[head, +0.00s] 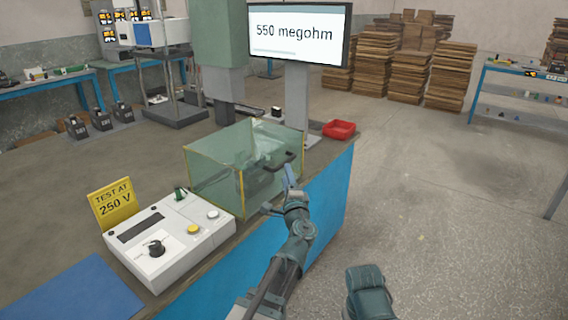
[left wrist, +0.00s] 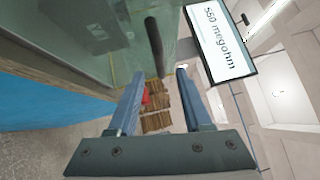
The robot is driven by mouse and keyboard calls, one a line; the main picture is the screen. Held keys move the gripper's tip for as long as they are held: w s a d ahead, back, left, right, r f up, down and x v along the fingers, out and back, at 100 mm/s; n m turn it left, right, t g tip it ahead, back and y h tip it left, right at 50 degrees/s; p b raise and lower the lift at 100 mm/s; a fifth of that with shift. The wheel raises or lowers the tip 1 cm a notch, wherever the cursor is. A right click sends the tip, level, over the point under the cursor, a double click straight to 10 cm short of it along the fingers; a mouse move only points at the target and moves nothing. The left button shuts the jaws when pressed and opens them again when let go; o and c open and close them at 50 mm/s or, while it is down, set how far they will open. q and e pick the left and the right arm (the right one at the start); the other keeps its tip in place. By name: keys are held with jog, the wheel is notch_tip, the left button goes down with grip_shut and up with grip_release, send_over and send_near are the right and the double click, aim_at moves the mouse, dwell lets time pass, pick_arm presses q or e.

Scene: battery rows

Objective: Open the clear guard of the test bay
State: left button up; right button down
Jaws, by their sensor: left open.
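The clear guard (head: 215,160) is a greenish see-through box with yellow edges on the bench, and it looks closed. A dark bar handle (head: 281,161) sticks out from its right side. A dark shape inside the guard is hard to make out. My left gripper (head: 279,190) is open and empty, just in front of the handle. In the left wrist view, the handle (left wrist: 155,45) lies ahead between the lines of the two open fingers (left wrist: 160,78), with no clear contact. The guard's pane (left wrist: 95,35) fills the upper left there.
A white tester (head: 170,240) with a dial and buttons stands left of the guard, beside a yellow "TEST AT 250 V" sign (head: 113,203). A monitor (head: 298,35) reading "550 megohm" rises behind the guard. A red tray (head: 339,130) sits near the bench corner. Floor at right is clear.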

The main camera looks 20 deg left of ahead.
aim_at(283, 164)
pick_arm(q)
jog(key=x, duration=0.6)
jog(key=shift+w+a+p, duration=0.15)
jog(key=shift+w+p, duration=0.1)
jog(key=shift+p, duration=0.1)
jog(key=shift+c, duration=0.2)
grip_shut()
dwell(1.0)
